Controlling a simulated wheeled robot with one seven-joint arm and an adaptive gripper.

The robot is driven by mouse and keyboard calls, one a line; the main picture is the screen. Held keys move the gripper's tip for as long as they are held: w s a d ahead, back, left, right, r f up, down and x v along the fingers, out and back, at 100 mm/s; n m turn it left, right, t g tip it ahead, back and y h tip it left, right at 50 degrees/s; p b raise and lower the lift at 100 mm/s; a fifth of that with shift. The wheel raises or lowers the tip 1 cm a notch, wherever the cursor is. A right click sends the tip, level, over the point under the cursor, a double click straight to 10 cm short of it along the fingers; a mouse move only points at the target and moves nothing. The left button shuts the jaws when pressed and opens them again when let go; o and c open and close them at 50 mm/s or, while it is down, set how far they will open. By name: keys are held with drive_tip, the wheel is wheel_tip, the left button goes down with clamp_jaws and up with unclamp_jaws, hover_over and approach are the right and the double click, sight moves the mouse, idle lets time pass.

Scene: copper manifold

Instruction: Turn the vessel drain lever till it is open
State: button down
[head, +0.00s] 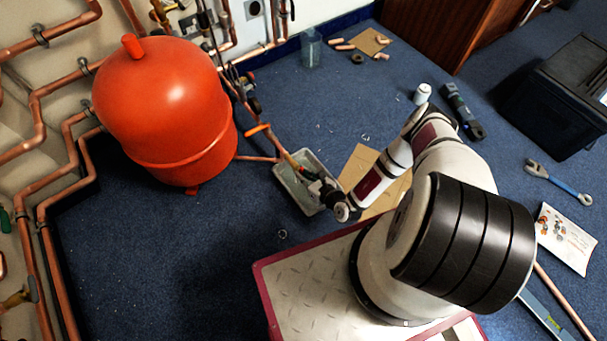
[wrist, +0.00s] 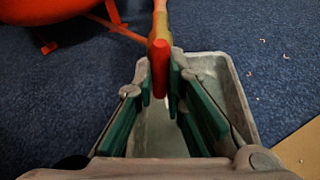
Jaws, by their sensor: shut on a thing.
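The red vessel (head: 165,110) stands on the blue carpet at the left of the head view. A copper pipe runs from near its base to a brass valve, which shows in the wrist view (wrist: 161,38). The red drain lever (wrist: 159,68) reaches from the valve toward the wrist camera and appears roughly in line with the pipe. My gripper (wrist: 161,82) has its green-padded fingers on both sides of the lever, shut on it. In the head view my gripper (head: 307,172) is over the grey tray, and the lever is too small there to make out clearly.
The grey tray (head: 281,175) lies on the carpet under the valve. Copper pipes (head: 60,85) line the wall. Cardboard (head: 357,165) lies beside the tray. A black toolbox (head: 560,105) and a blue-handled wrench (head: 560,182) are at the right. Carpet in front of the vessel is clear.

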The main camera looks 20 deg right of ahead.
drive_tip(key=shift+n+h, duration=0.3)
drive_tip(key=shift+n, duration=0.1)
idle(0.3)
drive_tip(key=c, duration=1.7)
unclamp_jaws()
drive_tip(key=shift+o, duration=0.2)
drive_tip(key=shift+s, duration=0.1)
drive_tip(key=v, duration=1.1)
drive_tip(key=shift+s+r, duration=0.15)
drive_tip(key=shift+s, duration=0.2)
drive_tip(key=shift+d, duration=0.1)
